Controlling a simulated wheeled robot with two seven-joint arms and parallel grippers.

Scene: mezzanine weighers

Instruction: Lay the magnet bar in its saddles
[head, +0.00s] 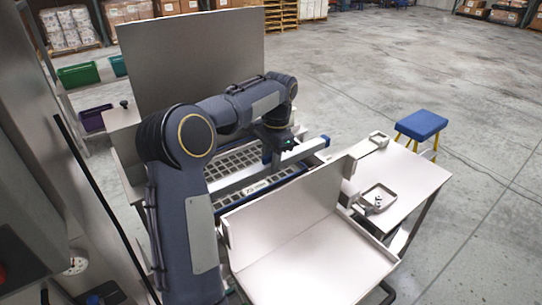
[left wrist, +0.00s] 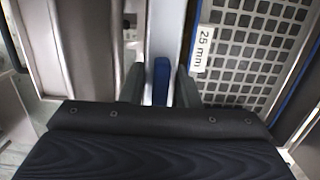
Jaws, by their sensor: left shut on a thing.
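The magnet bar (head: 305,150) is a pale, long bar with blue parts, over the screen machine in the head view. My left gripper (head: 277,147) is shut on it from above. In the left wrist view, the bar (left wrist: 166,35) runs away between the two fingers (left wrist: 160,88), with a blue part (left wrist: 161,75) between them. Below and beside it is a grey screen deck (head: 235,162) with square holes and a "25 mm" label (left wrist: 202,48). I cannot make out the saddles or whether the bar touches anything. My right gripper is out of view.
A tall pale panel (head: 190,60) stands behind the machine, and an open pale lid or chute (head: 300,235) in front. A side table (head: 415,178) at right bears small square trays. A blue-topped stool (head: 421,124) stands beyond it. Open floor lies at upper right.

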